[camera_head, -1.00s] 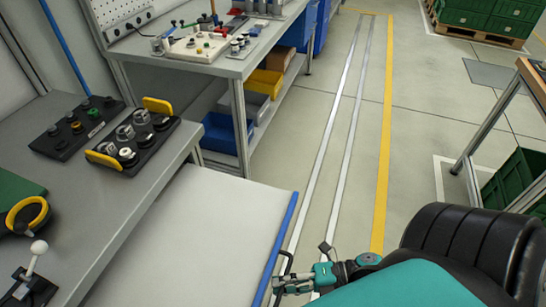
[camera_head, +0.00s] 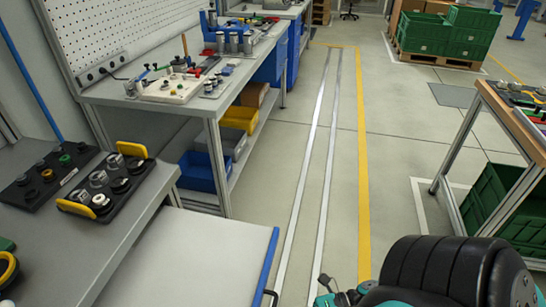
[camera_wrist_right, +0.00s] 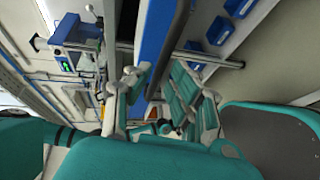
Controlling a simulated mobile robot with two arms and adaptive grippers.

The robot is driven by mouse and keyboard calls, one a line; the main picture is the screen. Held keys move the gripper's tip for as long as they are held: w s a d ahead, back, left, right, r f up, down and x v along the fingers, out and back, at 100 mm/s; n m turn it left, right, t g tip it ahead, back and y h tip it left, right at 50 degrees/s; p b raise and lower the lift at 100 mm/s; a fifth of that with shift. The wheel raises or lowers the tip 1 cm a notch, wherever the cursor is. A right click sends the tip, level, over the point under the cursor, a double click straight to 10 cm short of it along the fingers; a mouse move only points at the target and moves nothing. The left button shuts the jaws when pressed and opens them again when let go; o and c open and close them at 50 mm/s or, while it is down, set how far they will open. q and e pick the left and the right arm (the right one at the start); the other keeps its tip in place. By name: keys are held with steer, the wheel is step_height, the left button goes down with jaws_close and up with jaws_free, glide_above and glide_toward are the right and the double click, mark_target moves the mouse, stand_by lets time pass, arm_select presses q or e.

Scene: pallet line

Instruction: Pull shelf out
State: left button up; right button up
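The shelf (camera_head: 190,265) is a flat light-grey panel with a blue front edge (camera_head: 267,262) and a black handle (camera_head: 268,296). It sticks out past the grey table at lower left. My right gripper shows only in part at the bottom of the head view, just right of the handle. In the right wrist view, my right gripper (camera_wrist_right: 160,100) has its fingers apart, with the blue edge (camera_wrist_right: 156,40) and the dark handle bar (camera_wrist_right: 174,50) running between them. I cannot tell whether the fingers touch the bar. My left gripper is not in view.
The grey table (camera_head: 125,225) holds black trays with knobs (camera_head: 105,192). A workbench (camera_head: 205,105) with blue and yellow bins stands behind it. A wood-topped table (camera_head: 520,120) and green crate (camera_head: 490,195) are at right. The floor aisle (camera_head: 335,150) between is clear.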

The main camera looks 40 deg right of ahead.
steer(key=v, duration=0.9)
